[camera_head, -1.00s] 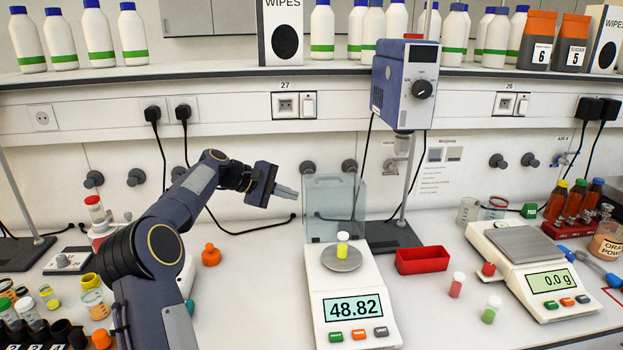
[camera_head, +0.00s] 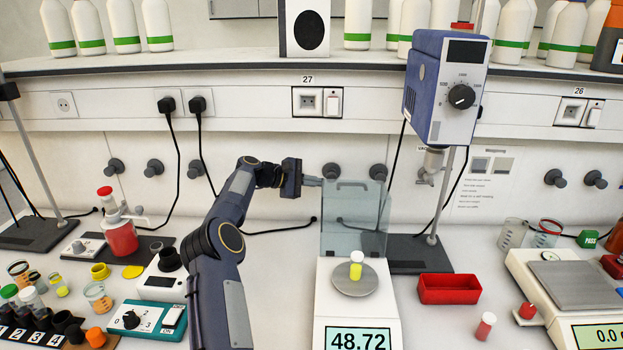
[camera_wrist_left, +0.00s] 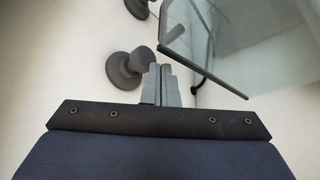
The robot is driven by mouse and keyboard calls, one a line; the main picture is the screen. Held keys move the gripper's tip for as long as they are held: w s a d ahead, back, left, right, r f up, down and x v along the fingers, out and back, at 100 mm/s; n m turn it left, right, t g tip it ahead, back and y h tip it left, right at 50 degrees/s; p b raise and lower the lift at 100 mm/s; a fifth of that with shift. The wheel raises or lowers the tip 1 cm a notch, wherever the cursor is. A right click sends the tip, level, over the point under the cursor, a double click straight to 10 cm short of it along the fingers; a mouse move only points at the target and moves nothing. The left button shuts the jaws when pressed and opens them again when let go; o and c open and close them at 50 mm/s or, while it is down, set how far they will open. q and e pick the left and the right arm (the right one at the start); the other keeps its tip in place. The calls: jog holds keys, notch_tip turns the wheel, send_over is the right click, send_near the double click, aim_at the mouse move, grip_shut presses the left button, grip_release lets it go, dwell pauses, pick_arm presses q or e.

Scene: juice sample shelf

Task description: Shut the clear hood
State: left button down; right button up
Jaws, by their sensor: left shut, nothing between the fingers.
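The clear hood (camera_head: 354,222) stands raised and open at the back of the middle balance (camera_head: 350,310). A vial with a white cap and yellow contents (camera_head: 356,268) stands on the round pan (camera_head: 343,287), uncovered in front of the hood. My left gripper (camera_head: 318,181) is shut and empty, just left of the hood's top left corner. In the left wrist view its closed fingers (camera_wrist_left: 161,84) sit close beside the hood's dark edge (camera_wrist_left: 202,62); I cannot tell whether they touch. My right gripper is not in view.
A blue stirrer motor (camera_head: 443,87) on a stand (camera_head: 447,200) rises right of the hood. A red tray (camera_head: 448,288) lies right of the balance. Wall knobs (camera_head: 332,172) and a cable are behind the gripper. Another balance (camera_head: 560,290) stands at the right.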

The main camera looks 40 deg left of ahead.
pick_arm(q)
jog(key=shift+p+x, duration=0.7)
jog(key=shift+x, duration=2.2)
